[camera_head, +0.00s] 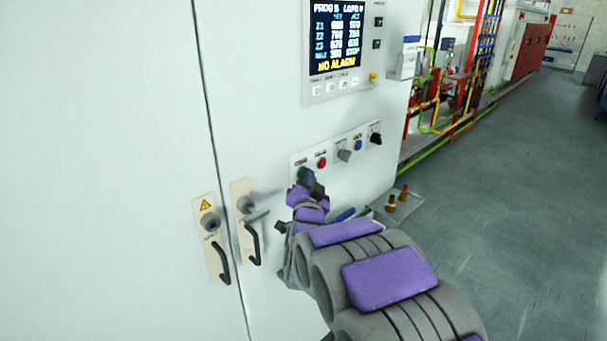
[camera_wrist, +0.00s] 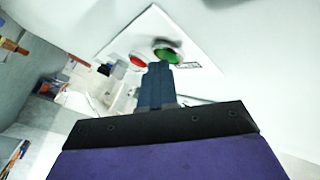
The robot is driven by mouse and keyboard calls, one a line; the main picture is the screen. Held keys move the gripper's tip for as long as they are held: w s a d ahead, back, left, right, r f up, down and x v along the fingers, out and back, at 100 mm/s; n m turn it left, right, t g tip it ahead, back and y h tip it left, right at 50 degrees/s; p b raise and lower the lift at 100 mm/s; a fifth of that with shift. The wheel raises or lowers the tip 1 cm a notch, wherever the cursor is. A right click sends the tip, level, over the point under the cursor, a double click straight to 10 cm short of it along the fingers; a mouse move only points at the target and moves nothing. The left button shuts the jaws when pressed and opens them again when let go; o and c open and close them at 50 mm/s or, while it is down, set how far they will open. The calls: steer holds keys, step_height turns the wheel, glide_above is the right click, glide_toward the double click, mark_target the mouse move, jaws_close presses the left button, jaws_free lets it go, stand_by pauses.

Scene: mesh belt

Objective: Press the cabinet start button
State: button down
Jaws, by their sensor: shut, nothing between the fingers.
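The cabinet (camera_head: 150,120) is pale, with a button panel (camera_head: 331,140) on its front. The green button (camera_head: 305,174) sits at the panel's left end, partly hidden by my gripper (camera_head: 316,188) in the head view. In the wrist view the green button (camera_wrist: 166,56) is just beyond the fingertips of my gripper (camera_wrist: 159,66). My gripper is shut, with nothing between the fingers. It points at the green button; I cannot tell whether the tips touch it. The red button (camera_head: 321,162) is right beside it, and also shows left of the green one in the wrist view (camera_wrist: 138,60).
A grey switch (camera_head: 344,154), a blue button (camera_head: 358,145) and a black switch (camera_head: 376,138) continue the panel row. A display (camera_head: 335,38) reads "NO ALARM". Door handles (camera_head: 252,243) protrude at lower left. Open floor (camera_head: 500,190) lies to the right.

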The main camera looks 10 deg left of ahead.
steer(key=shift+d, duration=0.1)
stand_by(0.3)
steer(key=shift+s+d+b, duration=0.4)
steer(key=shift+s+d, duration=0.15)
steer(key=s+d+b, duration=0.1)
steer(key=d, duration=0.1)
steer(key=s+d+b, duration=0.1)
steer(key=s+d, duration=0.1)
stand_by(0.6)
